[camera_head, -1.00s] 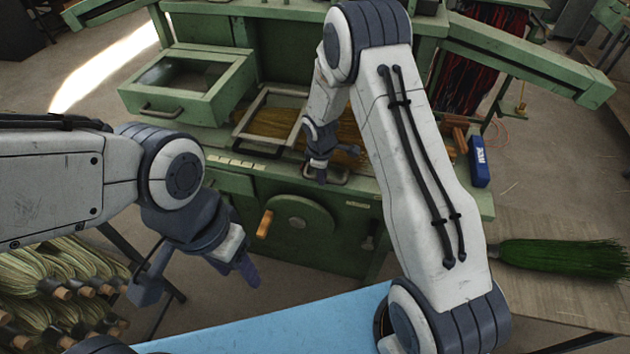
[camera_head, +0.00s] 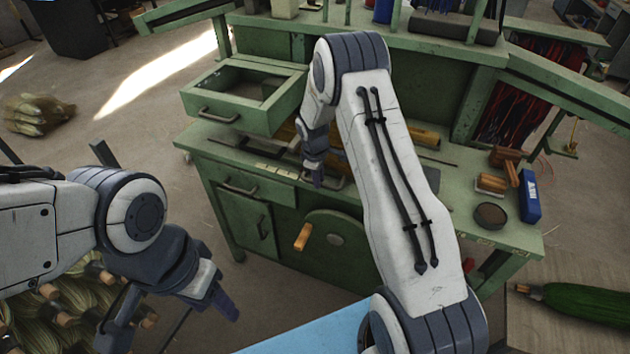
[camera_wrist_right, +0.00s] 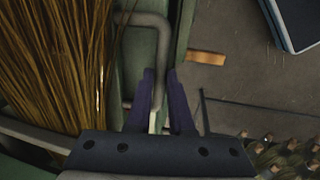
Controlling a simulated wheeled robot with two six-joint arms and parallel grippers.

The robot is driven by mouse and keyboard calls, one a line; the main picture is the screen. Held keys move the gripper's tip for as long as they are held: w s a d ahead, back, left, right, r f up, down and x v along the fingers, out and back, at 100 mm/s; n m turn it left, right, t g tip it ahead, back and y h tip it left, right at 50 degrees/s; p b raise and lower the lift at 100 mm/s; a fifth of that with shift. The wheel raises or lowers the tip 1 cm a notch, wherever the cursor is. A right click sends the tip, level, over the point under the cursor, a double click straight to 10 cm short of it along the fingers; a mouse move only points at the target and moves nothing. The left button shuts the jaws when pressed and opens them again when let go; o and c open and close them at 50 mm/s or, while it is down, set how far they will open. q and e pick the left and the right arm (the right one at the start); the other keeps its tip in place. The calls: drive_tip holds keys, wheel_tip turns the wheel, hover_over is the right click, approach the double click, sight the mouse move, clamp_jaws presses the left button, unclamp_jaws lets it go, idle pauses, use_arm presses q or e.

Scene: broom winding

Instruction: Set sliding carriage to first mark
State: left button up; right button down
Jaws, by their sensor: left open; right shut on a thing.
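My right gripper (camera_head: 317,178) is at the front edge of the green bench, just right of a strip of pale marks (camera_head: 275,170). In the right wrist view its dark fingers (camera_wrist_right: 163,100) are shut on a bent grey handle (camera_wrist_right: 148,20), which I take to be the sliding carriage's. Straw (camera_wrist_right: 55,60) lies beside the handle. My right arm hides most of the carriage in the head view, so I cannot tell which mark it lines up with. My left gripper (camera_head: 225,305) is open and empty, low in front of the bench.
A green open drawer box (camera_head: 245,95) stands at the bench's back left. A wheel with a wooden crank knob (camera_head: 303,237) is on the bench front. A blue box (camera_head: 530,195) and a dark round tin (camera_head: 490,216) stand right.

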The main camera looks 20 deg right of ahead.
drive_tip(key=c, duration=0.8)
unclamp_jaws()
wheel_tip(320, 180, up, 10)
drive_tip(key=s+a+b, duration=0.1)
drive_tip(key=b, duration=0.1)
drive_tip(key=shift+s+a+r, duration=0.15)
drive_tip(key=shift+s+a, duration=0.05)
drive_tip(key=shift+a, duration=0.05)
